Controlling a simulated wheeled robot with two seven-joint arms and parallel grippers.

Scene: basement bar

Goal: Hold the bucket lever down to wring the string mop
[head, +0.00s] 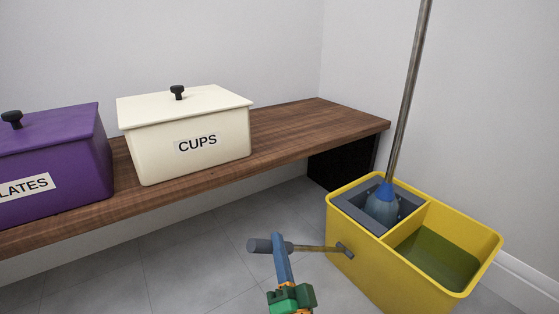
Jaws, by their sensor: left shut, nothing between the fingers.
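The yellow mop bucket (375,268) stands on the floor at the right. Its grey wringer (352,212) is in the left compartment, and murky green water (437,258) is in the right one. The string mop's head (383,206) sits in the wringer, with its blue collar on top and its handle (408,95) leaning up against the corner. The lever (318,248) sticks out to the left from the bucket's side, about level, ending in a dark grip (260,246). My left gripper (279,240) is shut and empty, its blue fingers crossing over the lever beside the grip. I cannot tell whether they touch.
A wooden bench (290,130) runs along the back wall, bearing a cream box (185,155) labelled CUPS and a purple box (80,160) labelled LATES, cut off at the left. The grey tiled floor left of the bucket is clear.

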